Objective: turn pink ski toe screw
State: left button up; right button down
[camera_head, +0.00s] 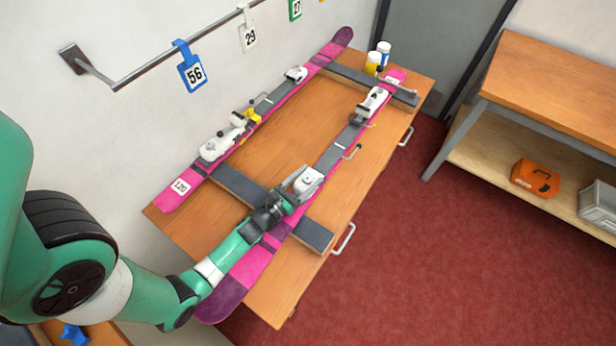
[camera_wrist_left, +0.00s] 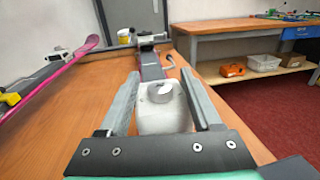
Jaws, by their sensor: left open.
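Two pink skis lie on the wooden bench. The near pink ski (camera_head: 259,262) carries a white toe binding (camera_head: 308,180) and a white heel binding (camera_head: 372,103) further up. My left gripper (camera_head: 288,194) is over this ski, right at the toe binding. In the left wrist view, my left gripper (camera_wrist_left: 161,78) is open, its two fingers on either side of the white toe binding (camera_wrist_left: 163,112). My right gripper is not in view.
Dark crossbars (camera_head: 318,235) support the skis on the bench (camera_head: 275,306). Yellow and white bottles (camera_head: 373,63) stand at the far end. A wall rail (camera_head: 150,70) holds numbered tags. A wooden shelf unit (camera_head: 560,85) stands right, beyond open red floor (camera_head: 400,270).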

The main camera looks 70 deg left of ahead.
pick_arm(q)
jog(key=shift+c, duration=0.2)
grip_shut()
jog(key=shift+p, duration=0.3)
